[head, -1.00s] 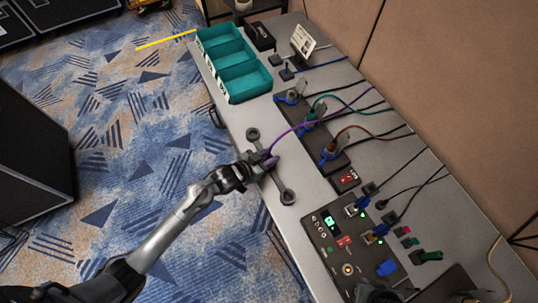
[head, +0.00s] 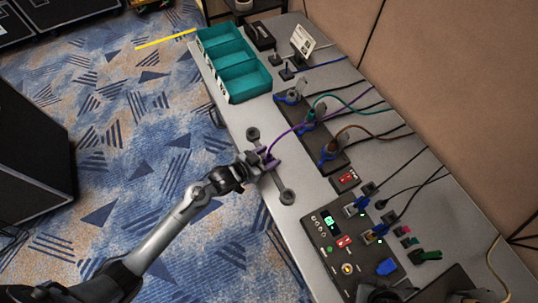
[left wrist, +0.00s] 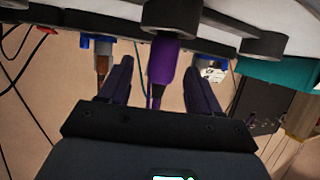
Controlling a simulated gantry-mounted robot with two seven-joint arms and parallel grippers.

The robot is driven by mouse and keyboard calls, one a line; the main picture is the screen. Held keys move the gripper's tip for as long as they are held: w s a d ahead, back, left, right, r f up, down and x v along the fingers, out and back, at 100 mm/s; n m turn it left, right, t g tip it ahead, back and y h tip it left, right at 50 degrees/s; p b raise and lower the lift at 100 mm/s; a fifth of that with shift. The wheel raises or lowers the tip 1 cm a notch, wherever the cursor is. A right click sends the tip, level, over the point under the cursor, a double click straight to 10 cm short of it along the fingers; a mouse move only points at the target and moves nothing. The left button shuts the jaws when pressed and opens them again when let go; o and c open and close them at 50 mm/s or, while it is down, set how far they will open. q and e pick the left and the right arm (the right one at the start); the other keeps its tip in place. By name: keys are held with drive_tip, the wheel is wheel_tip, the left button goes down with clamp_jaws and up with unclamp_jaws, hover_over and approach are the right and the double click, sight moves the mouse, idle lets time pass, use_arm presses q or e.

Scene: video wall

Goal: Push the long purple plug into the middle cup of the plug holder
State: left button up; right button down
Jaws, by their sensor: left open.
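The grey plug holder lies along the table's front edge in the head view, with one end cup (head: 253,134) and the other end cup (head: 287,197) in sight; my gripper hides the middle one there. In the left wrist view, the long purple plug (left wrist: 163,60) points into the middle cup (left wrist: 170,16), its tip end at or inside the cup's mouth; the depth cannot be told. My left gripper (head: 268,163) is at the holder's middle. Its fingers stand apart on both sides of the plug in the left wrist view (left wrist: 162,72), with gaps. My right gripper is not in view.
A purple cable (head: 292,130) runs from the plug toward a black socket strip (head: 340,161) with other plugs and cables. Teal bins (head: 247,82) stand at the far end. A control panel (head: 325,240) lies nearer.

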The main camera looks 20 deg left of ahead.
use_arm(q)
drive_tip(key=p+v, duration=0.1)
drive_tip(key=v, duration=0.9)
drive_tip(key=shift+p, duration=0.35)
drive_tip(key=shift+f, duration=0.1)
drive_tip(key=s+d+r+n+g+y, duration=0.1)
drive_tip(key=s+d+n+y, duration=0.2)
drive_tip(key=s, duration=0.4)
drive_tip(key=s+a+r+g+y, duration=0.1)
drive_tip(key=s+a+r+g, duration=0.15)
drive_tip(key=s, duration=0.25)
drive_tip(key=s+a+r+g+y, duration=0.1)
drive_tip(key=s+a+g+y, duration=0.1)
drive_tip(key=s+g, duration=0.3)
wheel_tip(320, 180, up, 30)
drive_tip(key=s+p, duration=0.1)
drive_tip(key=p, duration=2.9)
drive_tip(key=shift+s+p, duration=0.3)
